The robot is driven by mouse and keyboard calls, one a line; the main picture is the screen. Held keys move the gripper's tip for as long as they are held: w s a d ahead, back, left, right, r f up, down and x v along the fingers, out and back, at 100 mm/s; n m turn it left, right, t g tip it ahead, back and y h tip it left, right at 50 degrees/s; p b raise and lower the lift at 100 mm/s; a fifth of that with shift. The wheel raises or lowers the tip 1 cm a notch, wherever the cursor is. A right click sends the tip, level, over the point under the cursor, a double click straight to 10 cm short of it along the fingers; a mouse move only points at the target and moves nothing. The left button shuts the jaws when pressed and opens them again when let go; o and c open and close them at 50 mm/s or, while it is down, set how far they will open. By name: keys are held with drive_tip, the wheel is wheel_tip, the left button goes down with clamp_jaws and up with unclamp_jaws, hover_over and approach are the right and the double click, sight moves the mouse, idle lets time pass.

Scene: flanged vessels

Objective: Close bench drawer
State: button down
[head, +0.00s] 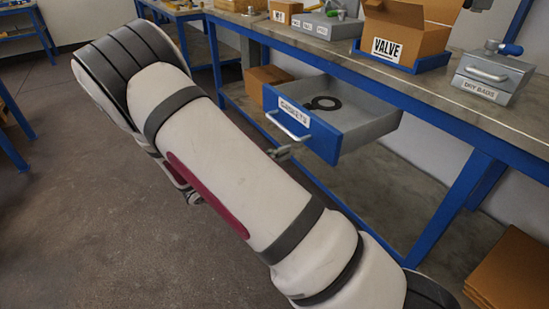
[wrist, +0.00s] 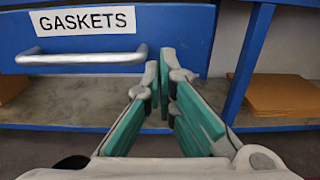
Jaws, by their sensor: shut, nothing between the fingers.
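The bench drawer (head: 308,135), with a blue front labelled GASKETS, stands pulled out from under the workbench in the head view. A black ring-shaped gasket (head: 323,103) lies inside it. Its silver bar handle (head: 287,124) is on the front; the handle also shows at upper left in the wrist view (wrist: 82,58). My gripper (wrist: 165,68) has teal-padded fingers with the tips close together and nothing between them. The fingertips appear at the right end of the handle, in front of the drawer's blue face; I cannot tell whether they touch. My arm hides most of the gripper in the head view.
The blue-framed workbench (head: 455,105) carries a VALVE box (head: 402,38) and a grey DRY BAGS case (head: 492,75). Flat cardboard (head: 512,270) lies at lower right, and a cardboard box (head: 266,82) sits on the lower shelf. Open floor (head: 90,230) is at left.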

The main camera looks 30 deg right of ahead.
sight(317, 138)
drive_tip(key=d+b, duration=0.2)
drive_tip(key=d, duration=0.7)
drive_tip(key=shift+w+d+b, duration=0.1)
drive_tip(key=shift+w+b, duration=0.05)
drive_tip(key=shift+b, duration=0.2)
drive_tip(key=shift+d, duration=0.1)
drive_tip(key=d+p, duration=0.1)
drive_tip(key=d, duration=0.6)
drive_tip(key=d+p, duration=0.1)
drive_tip(key=d, duration=1.4)
drive_tip(key=shift+w+d+p, duration=0.25)
drive_tip(key=shift+w+p, duration=0.15)
drive_tip(key=shift+d+r, duration=0.1)
drive_tip(key=shift+d, duration=0.15)
drive_tip(key=shift+a, duration=0.15)
drive_tip(key=a+p, duration=0.1)
drive_tip(key=a, duration=0.3)
drive_tip(key=a+p, duration=0.1)
drive_tip(key=a, duration=0.4)
drive_tip(key=a+p, duration=0.1)
drive_tip(key=a, duration=0.4)
drive_tip(key=shift+s+p, duration=0.25)
drive_tip(key=shift+p, duration=0.05)
